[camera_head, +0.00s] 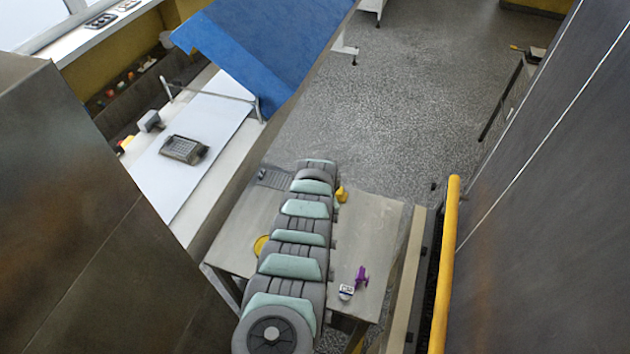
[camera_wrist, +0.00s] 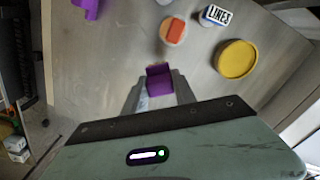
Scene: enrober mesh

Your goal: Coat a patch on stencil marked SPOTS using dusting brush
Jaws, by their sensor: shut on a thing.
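In the wrist view my gripper (camera_wrist: 157,88) is shut on a purple block-like piece (camera_wrist: 158,76) above the grey metal table. It may be the handle of the dusting brush; its far end is hidden. A white tag reading LINES (camera_wrist: 214,15) stands at the top of that view. In the head view a small white block with blue marking (camera_head: 346,292) stands near the table's front right; its writing is too small to read. I see no legible SPOTS mark. In the head view my own arm hides the gripper.
A yellow round dish (camera_wrist: 237,59) and a round pale piece with an orange top (camera_wrist: 172,32) are on the table (camera_head: 375,225). Another purple thing (camera_head: 361,277) stands beside the white block. A yellow item (camera_head: 341,194) is near my arm. A yellow rail (camera_head: 446,265) runs at right.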

